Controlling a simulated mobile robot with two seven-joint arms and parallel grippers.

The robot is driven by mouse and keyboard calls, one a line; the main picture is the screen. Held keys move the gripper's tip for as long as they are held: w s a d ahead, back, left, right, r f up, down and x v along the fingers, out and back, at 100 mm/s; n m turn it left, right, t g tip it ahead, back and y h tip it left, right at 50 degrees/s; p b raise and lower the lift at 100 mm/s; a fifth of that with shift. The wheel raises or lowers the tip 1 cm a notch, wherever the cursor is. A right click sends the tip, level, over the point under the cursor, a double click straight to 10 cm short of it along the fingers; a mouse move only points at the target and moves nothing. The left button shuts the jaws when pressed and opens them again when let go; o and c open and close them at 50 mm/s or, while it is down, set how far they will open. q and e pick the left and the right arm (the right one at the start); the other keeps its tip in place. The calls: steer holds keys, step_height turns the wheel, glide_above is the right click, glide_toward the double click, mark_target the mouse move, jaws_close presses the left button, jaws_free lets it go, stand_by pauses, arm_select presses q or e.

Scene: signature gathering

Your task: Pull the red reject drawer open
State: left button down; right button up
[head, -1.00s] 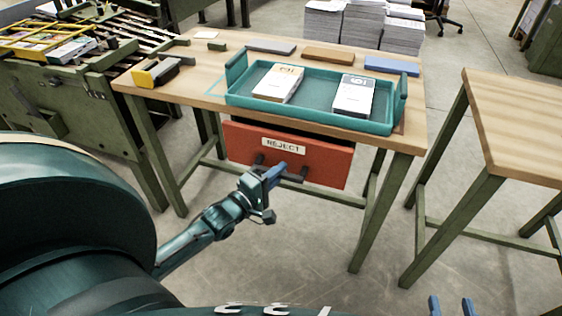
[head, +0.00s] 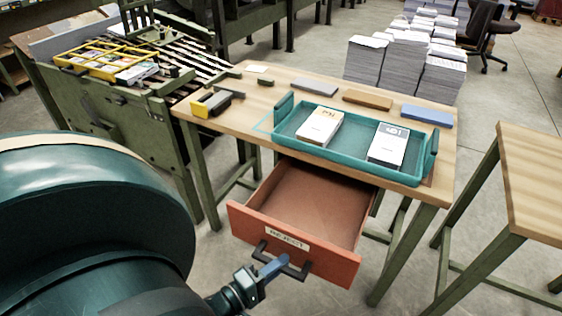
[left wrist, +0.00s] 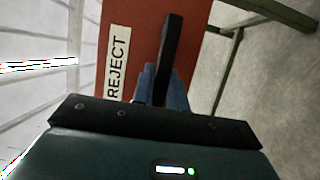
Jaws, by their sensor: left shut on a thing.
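The red reject drawer (head: 300,255) stands pulled far out from under the wooden table in the head view. Its inside (head: 315,205) shows and looks empty. A white REJECT label (head: 287,239) and a dark bar handle (head: 297,272) are on its front. My left gripper (head: 270,267) is shut on the handle. In the left wrist view, the blue fingers of this gripper (left wrist: 163,85) lie on both sides of the dark handle (left wrist: 172,50), close to the red front (left wrist: 140,40). My right gripper is not in view.
On the table (head: 240,115) stands a teal tray (head: 350,165) with two paper stacks. A yellow-and-black tool (head: 213,103) and several flat blocks lie beside and behind it. Another wooden table (head: 535,180) stands at the right. Grey floor is clear in front of the drawer.

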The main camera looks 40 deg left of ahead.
arm_select(q)
steer(key=c, duration=1.4)
jaws_free()
steer(key=shift+s, duration=0.1)
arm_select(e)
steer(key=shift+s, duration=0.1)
